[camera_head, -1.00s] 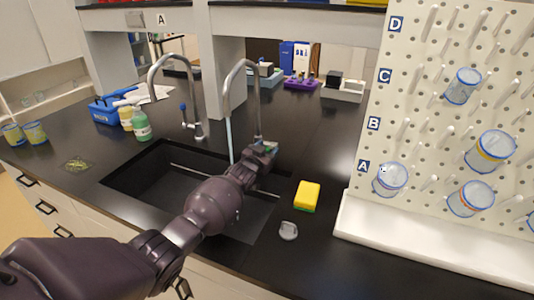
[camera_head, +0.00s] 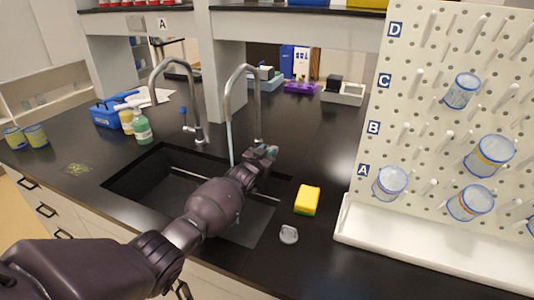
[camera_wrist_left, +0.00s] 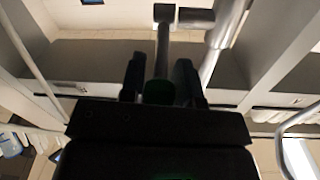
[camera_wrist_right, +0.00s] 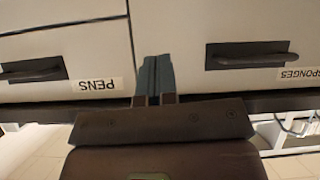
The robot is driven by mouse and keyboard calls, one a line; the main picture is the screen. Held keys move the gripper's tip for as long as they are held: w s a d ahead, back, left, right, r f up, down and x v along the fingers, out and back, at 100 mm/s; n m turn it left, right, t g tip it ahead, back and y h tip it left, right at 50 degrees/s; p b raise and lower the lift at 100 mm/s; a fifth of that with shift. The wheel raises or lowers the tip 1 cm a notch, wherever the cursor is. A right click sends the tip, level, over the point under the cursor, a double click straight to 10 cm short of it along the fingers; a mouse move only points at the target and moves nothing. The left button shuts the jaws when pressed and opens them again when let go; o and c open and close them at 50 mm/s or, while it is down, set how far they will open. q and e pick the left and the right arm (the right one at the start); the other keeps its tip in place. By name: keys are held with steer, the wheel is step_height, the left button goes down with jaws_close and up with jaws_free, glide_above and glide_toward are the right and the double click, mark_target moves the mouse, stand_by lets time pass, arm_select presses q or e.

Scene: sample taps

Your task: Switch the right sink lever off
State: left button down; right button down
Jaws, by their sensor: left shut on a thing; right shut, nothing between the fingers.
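The right tap (camera_head: 256,95) is a tall grey gooseneck behind the sink (camera_head: 160,185). A thin pale blue stream (camera_head: 229,145) hangs straight down from its spout, like running water. My left gripper (camera_head: 270,151) is at the base of this tap, on its right side. In the left wrist view its fingers (camera_wrist_left: 160,80) are shut on the green end of the right sink lever (camera_wrist_left: 161,55), whose grey stem leads to the tap body. In the head view the gripper mostly hides the lever. My right gripper (camera_wrist_right: 154,80) is shut and empty, seen only in the right wrist view.
The left tap (camera_head: 195,95), with a blue-tipped lever (camera_head: 183,111), stands close by. A yellow sponge (camera_head: 307,198) and a small grey item (camera_head: 289,234) lie right of the sink. A pegboard (camera_head: 420,150) with beakers is at right. My right gripper faces labelled drawers (camera_wrist_right: 60,45).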

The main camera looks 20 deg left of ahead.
arm_select(q)
steer(key=shift+w+r+g+p, duration=0.2)
steer(key=shift+r+g+p, duration=0.4)
steer(key=shift+p, duration=0.6)
steer(key=shift+w+r+g+p, duration=0.2)
steer(key=shift+r+g+p, duration=0.2)
steer(key=shift+g+p, duration=0.55)
steer(key=shift+w+r+p, duration=0.1)
steer(key=shift+w+p, duration=0.05)
steer(key=shift+p, duration=0.45)
steer(key=shift+w+r+g, duration=0.1)
steer(key=shift+g, duration=0.25)
steer(key=shift+w+r+g, duration=0.15)
steer(key=shift+w+g, duration=0.1)
steer(key=shift+g, duration=0.35)
steer(key=shift+w+g+y, duration=0.15)
steer(key=shift+g+y, duration=0.15)
steer(key=shift+g, duration=0.1)
steer(key=shift+w+r, duration=0.1)
steer(key=shift+r, duration=0.05)
steer(key=shift+w+g+b, duration=0.15)
steer(key=shift+g+b, duration=0.2)
steer(key=shift+g, duration=0.15)
